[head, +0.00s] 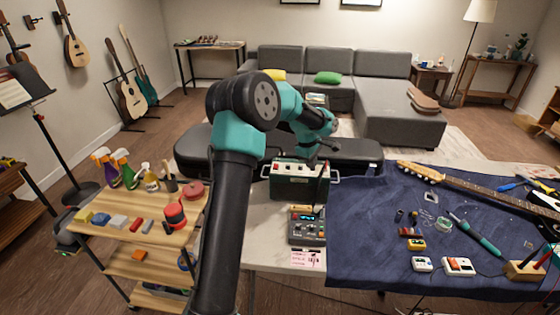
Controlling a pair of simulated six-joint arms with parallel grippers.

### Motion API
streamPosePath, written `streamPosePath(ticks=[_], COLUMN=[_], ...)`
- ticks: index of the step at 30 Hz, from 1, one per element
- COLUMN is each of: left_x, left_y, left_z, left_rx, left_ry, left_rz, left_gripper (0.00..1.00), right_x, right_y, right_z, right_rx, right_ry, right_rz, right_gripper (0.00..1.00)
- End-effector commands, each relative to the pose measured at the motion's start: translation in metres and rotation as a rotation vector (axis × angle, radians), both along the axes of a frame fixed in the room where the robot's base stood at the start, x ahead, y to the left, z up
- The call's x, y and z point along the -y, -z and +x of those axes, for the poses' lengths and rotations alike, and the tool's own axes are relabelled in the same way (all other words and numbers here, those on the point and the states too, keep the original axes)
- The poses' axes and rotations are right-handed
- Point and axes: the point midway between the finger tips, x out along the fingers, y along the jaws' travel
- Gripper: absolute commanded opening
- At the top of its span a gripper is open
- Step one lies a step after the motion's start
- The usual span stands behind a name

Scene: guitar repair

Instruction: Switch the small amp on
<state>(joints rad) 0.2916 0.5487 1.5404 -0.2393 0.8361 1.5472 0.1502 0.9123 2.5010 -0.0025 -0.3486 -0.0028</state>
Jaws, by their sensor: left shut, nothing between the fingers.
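A dark green box with a light top edge and side handles (291,188) stands on the left part of the worktop and looks like the small amp. Its switch is too small to make out, so I cannot tell whether it is on. My left gripper (318,163) is shut and empty, over the right part of the box. I cannot tell whether it touches the box. My left arm bends over from the front. My right gripper is not in view.
A grey unit with knobs and a red display (307,228) stands in front of the box. A guitar (480,187) and small tools lie on the blue cloth (365,262) to the right. A wooden cart (125,240) with spray bottles stands left.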

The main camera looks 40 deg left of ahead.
Motion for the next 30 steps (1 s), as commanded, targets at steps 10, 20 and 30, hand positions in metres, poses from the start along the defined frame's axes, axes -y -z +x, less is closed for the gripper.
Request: streamPosePath(ticks=[10,20,30], left_x=[-0.139,-0.153,-0.153], left_y=[-0.079,-0.088,-0.076], left_z=[-0.054,-0.061,-0.06], left_rx=[-0.043,-0.047,-0.049], left_ry=[-0.486,-0.544,-0.542], left_rz=[0.115,0.129,0.128], left_gripper=[0.0,0.0,0.0], right_x=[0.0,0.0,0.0], right_y=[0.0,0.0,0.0], right_z=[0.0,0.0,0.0], right_rx=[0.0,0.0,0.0], right_ry=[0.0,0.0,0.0], right_rz=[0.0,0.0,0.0], right_gripper=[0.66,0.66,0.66])
